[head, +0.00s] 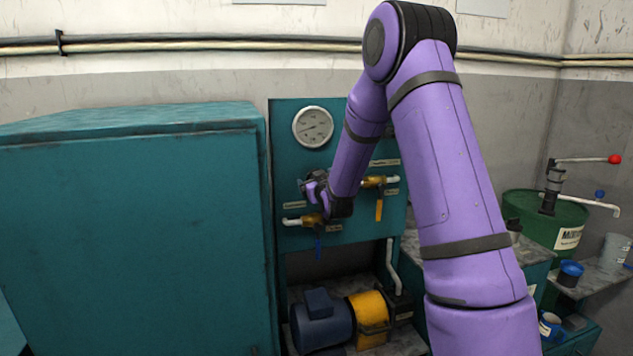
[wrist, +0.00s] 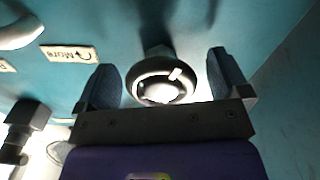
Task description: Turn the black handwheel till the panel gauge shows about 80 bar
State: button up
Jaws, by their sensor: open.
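The panel gauge (head: 313,127) is a round white dial at the top of the teal panel (head: 283,160). Its dark needle appears to point left and slightly down, but the numbers are too small to read. The black handwheel (wrist: 137,80) shows in the wrist view as a dark ring with a pale centre and a small white mark. My gripper (wrist: 163,84) is open, with one finger on each side of the wheel and visible gaps between. In the head view my gripper (head: 314,188) is at the panel below the gauge and largely hides the wheel.
A label reading "More" with an arrow (wrist: 70,53) is beside the wheel. Valves with a blue lever (head: 318,248) and an orange lever (head: 379,210) flank my gripper. A large teal cabinet (head: 130,240) stands left. A motor (head: 322,325) sits below, and a green drum (head: 570,215) stands right.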

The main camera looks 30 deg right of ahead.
jog(key=shift+w, duration=0.1)
jog(key=c, duration=0.9)
jog(key=shift+m, duration=0.4)
jog(key=m, duration=0.4)
jog(key=shift+m, duration=0.3)
jog(key=m, duration=0.5)
jog(key=shift+a, duration=0.2)
jog(key=shift+m, duration=0.3)
